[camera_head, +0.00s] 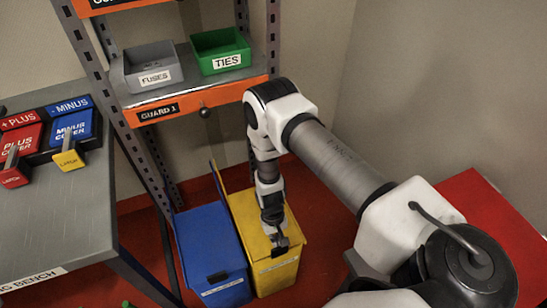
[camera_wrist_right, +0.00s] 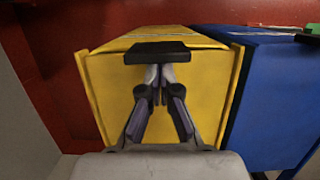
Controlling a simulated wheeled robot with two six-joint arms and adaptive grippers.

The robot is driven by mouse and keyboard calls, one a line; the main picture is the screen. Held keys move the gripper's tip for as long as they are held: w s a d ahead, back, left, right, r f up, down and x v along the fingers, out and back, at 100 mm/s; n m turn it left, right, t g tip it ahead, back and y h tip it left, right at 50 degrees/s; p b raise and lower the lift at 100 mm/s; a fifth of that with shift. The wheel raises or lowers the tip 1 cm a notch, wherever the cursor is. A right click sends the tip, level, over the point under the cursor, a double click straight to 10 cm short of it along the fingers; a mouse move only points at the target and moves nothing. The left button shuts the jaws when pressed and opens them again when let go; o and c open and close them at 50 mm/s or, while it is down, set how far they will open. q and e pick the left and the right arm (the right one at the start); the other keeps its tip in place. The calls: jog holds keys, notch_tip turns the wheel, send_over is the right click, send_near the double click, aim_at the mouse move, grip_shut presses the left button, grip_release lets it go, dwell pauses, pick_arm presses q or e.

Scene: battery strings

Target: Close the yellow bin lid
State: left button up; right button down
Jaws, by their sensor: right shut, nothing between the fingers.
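The yellow bin (camera_head: 277,276) stands on the red floor, right of the blue bin. Its yellow lid (camera_head: 244,222) looks down over the top, partly hidden by my arm; a small gap cannot be ruled out. A black handle (camera_wrist_right: 160,53) shows at the lid's front edge. My right gripper (camera_head: 279,247) is shut and empty at that edge. Its fingertips (camera_wrist_right: 159,70) appear by the handle; contact is unclear. My left gripper is out of view.
The blue bin (camera_head: 211,258) stands close beside the yellow one. A shelf rack (camera_head: 185,93) with grey (camera_head: 150,68) and green (camera_head: 220,52) trays rises behind. A grey bench (camera_head: 62,215) is at left. Red floor is open to the right of the bins.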

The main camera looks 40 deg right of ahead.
jog(key=shift+s+a, duration=0.2)
jog(key=shift+s, duration=0.5)
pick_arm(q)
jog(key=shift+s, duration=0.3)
pick_arm(e)
jog(key=shift+s, duration=0.1)
jog(key=shift+s+f, duration=0.1)
jog(key=shift+r+p, duration=0.3)
jog(key=shift+r, duration=0.05)
pick_arm(q)
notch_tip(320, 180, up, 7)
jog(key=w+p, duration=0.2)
jog(key=p, duration=0.4)
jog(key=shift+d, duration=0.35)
pick_arm(e)
jog(key=w+v, duration=0.1)
jog(key=v, duration=0.8)
jog(key=shift+r, duration=0.3)
